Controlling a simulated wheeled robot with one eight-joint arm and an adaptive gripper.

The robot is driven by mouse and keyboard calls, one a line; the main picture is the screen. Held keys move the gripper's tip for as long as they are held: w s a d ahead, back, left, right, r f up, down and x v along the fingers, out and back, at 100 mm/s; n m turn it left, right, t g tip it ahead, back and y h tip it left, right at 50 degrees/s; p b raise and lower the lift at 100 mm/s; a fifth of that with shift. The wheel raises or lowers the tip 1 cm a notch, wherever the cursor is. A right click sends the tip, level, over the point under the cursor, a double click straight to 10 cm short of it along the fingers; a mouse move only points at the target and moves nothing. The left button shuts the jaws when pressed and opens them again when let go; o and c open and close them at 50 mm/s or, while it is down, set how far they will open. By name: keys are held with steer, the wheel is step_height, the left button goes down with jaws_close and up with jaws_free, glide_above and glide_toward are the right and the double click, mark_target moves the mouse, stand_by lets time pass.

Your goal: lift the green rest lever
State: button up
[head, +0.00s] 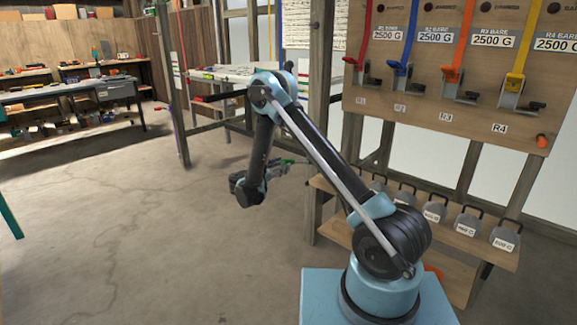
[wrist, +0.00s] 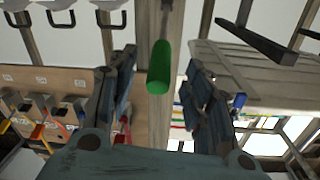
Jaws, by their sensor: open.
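The green rest lever (wrist: 159,68) shows in the wrist view as a rounded green grip on a thin dark stem, in front of a wooden post. In the picture it lies between the two finger lines of my gripper (wrist: 160,85), with gaps on both sides. My gripper is open and holds nothing. In the head view my gripper (head: 284,172) reaches toward the wooden post, with a small green bit beside its fingers; the lever is otherwise hard to make out there. I cannot tell how deep the grip sits between the fingers.
A wooden board (head: 420,108) carries several coloured straps and levers at the right. Grey weights (head: 435,212) stand on a shelf below it. The wooden post (head: 317,120) stands close to my gripper. A light table (head: 225,74) is behind.

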steer(key=shift+x, duration=2.35)
jaws_close()
steer(key=shift+d, duration=0.15)
